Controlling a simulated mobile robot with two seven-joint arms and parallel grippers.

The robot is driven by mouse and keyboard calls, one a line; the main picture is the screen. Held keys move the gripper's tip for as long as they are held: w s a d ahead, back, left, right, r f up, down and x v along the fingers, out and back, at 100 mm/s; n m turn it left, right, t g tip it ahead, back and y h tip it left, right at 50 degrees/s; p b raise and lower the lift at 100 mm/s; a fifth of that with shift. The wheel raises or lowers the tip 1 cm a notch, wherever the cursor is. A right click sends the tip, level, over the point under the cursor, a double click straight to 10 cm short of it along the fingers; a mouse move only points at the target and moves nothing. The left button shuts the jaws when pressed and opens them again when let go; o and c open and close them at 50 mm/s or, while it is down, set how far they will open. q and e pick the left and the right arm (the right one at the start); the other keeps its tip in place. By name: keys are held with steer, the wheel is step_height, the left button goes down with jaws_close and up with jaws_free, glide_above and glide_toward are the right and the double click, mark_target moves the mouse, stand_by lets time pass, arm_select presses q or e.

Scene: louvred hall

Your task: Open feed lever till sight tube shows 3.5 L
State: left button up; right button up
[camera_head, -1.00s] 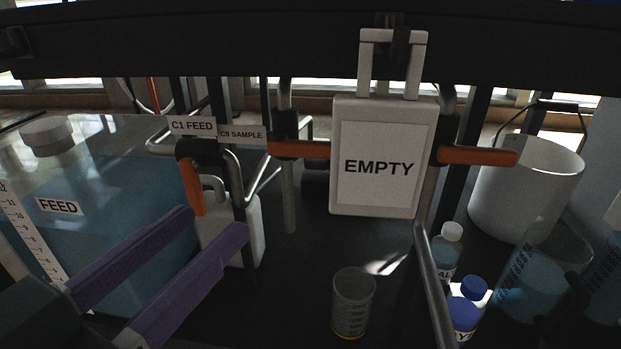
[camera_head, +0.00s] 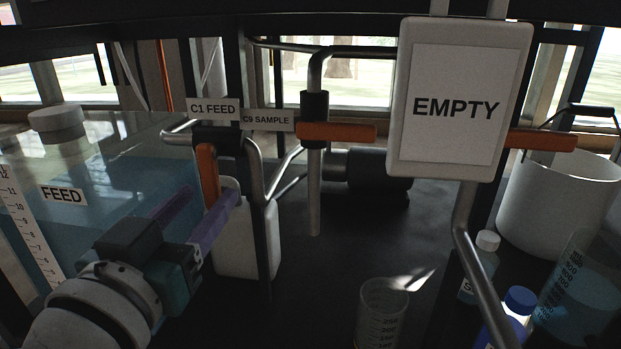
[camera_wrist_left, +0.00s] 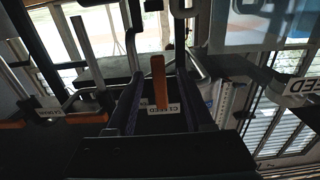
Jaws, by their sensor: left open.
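The orange feed lever (camera_head: 208,175) hangs down below the "C1 FEED" label (camera_head: 213,108). My left gripper (camera_head: 214,193) is open, its purple fingers reaching to either side of the lever's lower part. In the left wrist view the lever (camera_wrist_left: 158,78) shows between the two fingers (camera_wrist_left: 158,90), with gaps on both sides; I cannot make out any contact. The "FEED" tank (camera_head: 90,230) at left holds blue liquid. A white numbered scale strip (camera_head: 32,228) stands at its left; its lowest numbers are hidden or out of view. My right gripper is not in view.
A second orange lever (camera_head: 337,132) sits level right of the "C9 SAMPLE" label (camera_head: 267,120). An "EMPTY" sign (camera_head: 455,105) hangs at right, with another orange lever (camera_head: 542,139) beside it. A clear beaker (camera_head: 382,315), bottles and a white bucket (camera_head: 555,205) stand below.

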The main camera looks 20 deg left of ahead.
arm_select(q)
steer(key=shift+p+x, duration=0.45)
steer(key=shift+x, duration=0.85)
steer(key=shift+d, duration=0.1)
jaws_close()
stand_by(0.6)
